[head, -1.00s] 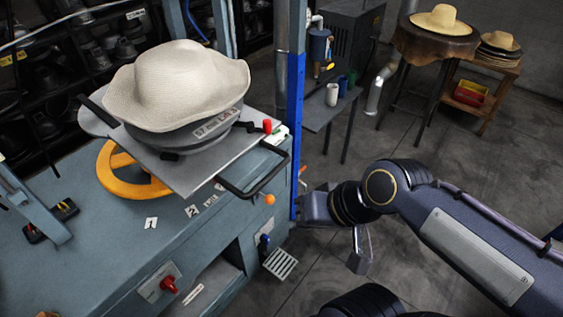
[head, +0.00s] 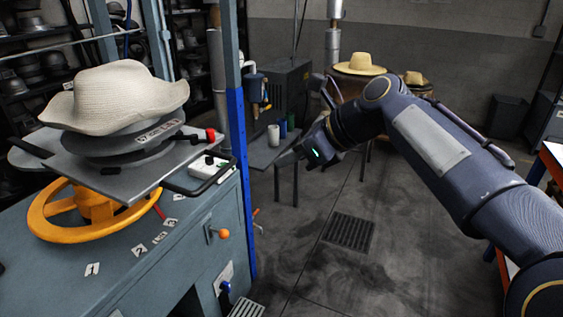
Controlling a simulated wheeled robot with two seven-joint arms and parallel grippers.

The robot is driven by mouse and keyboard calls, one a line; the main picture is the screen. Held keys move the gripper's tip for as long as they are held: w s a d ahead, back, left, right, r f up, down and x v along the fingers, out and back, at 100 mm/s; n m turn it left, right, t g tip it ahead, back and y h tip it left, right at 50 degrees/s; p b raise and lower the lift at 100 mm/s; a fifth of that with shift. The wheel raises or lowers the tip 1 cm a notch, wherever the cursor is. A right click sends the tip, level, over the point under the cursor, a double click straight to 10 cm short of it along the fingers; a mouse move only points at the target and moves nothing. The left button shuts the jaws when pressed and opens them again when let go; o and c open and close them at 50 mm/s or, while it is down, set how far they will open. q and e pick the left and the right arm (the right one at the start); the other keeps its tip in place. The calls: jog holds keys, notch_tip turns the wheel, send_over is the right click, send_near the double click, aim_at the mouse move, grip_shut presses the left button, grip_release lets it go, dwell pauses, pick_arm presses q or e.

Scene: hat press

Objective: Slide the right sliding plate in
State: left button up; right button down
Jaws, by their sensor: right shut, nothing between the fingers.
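The grey sliding plate (head: 139,188) sticks out at the right front of the press, above the blue-grey bench. It carries a round dark form with a cream straw hat (head: 112,98) on top. A black bar handle (head: 211,179) stands out from the plate's right edge. My right gripper (head: 289,157) is shut and empty, in the air to the right of the plate and apart from the handle, beyond the blue post in the picture. My left gripper is out of view.
A blue post (head: 241,185) rises beside the plate. A yellow handwheel (head: 85,212) sits under it. A red knob (head: 210,134) and a white box (head: 208,166) are near the handle. A small table (head: 262,153) stands behind my gripper. The floor to the right is open.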

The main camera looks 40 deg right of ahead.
jog(key=w+a+f, duration=0.3)
jog(key=w+f, duration=0.1)
jog(key=w, duration=0.5)
jog(key=shift+a, duration=0.4)
